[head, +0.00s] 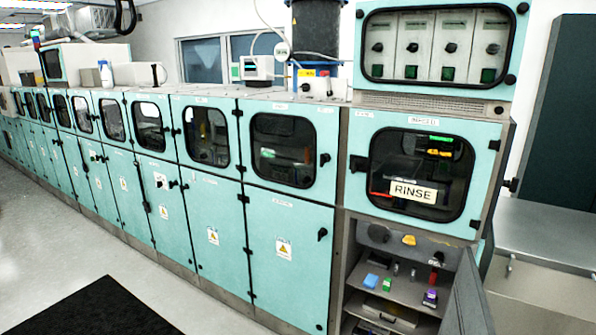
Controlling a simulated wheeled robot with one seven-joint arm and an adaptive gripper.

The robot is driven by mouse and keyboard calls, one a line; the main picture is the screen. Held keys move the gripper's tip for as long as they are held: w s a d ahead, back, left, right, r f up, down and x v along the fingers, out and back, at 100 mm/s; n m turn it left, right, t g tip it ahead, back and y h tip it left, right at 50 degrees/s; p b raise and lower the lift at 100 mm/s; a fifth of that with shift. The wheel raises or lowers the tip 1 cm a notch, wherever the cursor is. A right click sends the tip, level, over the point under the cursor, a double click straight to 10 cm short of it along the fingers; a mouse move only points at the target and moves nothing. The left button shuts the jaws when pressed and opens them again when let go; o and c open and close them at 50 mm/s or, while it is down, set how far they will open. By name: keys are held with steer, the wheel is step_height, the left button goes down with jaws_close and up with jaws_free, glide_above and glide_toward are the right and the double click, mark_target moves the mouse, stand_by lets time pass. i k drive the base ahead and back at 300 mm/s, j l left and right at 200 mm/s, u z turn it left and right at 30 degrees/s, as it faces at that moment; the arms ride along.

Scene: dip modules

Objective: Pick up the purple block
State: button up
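A small purple block (430,298) sits at the right front of a grey shelf (405,292) inside an open lower compartment of the teal machine. It has dark and pale parts, too small to make out well. The open door stands close on its right. My gripper is not in view, so its state does not show.
A blue block (371,282), a green block (387,285) and small upright pieces share the shelf. The open grey door (466,295) bounds the right side. A RINSE sign (413,192) hangs above. Floor with a black mat (95,310) is clear in front of the machine.

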mark_target(431, 293)
steer(key=l+u, duration=0.15)
steer(key=l, duration=0.7)
steer(key=l+u, duration=0.1)
steer(key=l, duration=0.75)
steer(key=k+l+u, duration=0.15)
steer(key=l, duration=0.65)
steer(key=i+j+z, duration=0.25)
steer(key=j, duration=0.15)
steer(key=j+z, duration=0.25)
steer(key=j, duration=0.55)
steer(key=k+j+z, duration=0.1)
steer(key=j, duration=0.5)
steer(key=k+j, duration=0.1)
steer(key=j, duration=0.45)
steer(key=i+j+z, duration=0.15)
steer(key=i+j, duration=0.3)
steer(key=i+j+z, duration=0.15)
steer(key=i+j, duration=0.25)
steer(key=j, duration=0.15)
